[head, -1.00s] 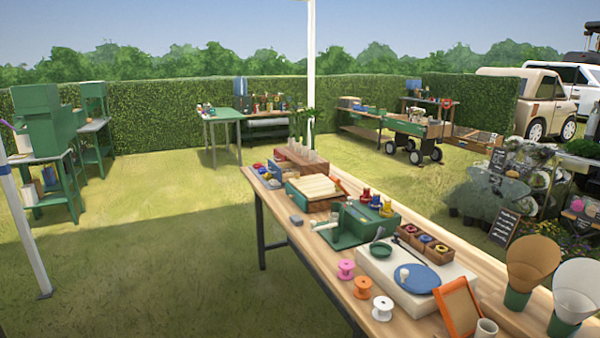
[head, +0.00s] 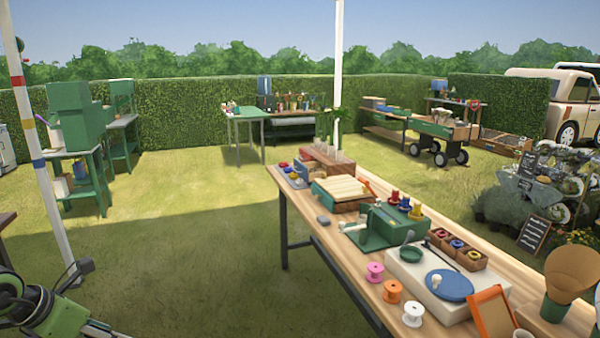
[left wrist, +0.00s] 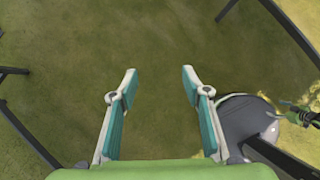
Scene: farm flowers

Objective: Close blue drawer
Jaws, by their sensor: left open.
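I cannot make out a blue drawer for certain in any view. A small blue cabinet-like block (head: 264,84) stands far off by the hedge, behind the green table; it is too small to tell whether it has a drawer or how far one is out. My left gripper (left wrist: 159,71) is open and empty in the left wrist view, above bare grass. Part of my left arm shows at the lower left of the head view, well away from the tables. My right gripper is not in view.
A long wooden table (head: 300,230) with spools, a green press (head: 385,226) and a white board runs along the right. A white pole (head: 45,165) stands at left, near green workbenches (head: 84,160). Open grass (head: 190,240) lies between. A green table (head: 248,113) stands farther back.

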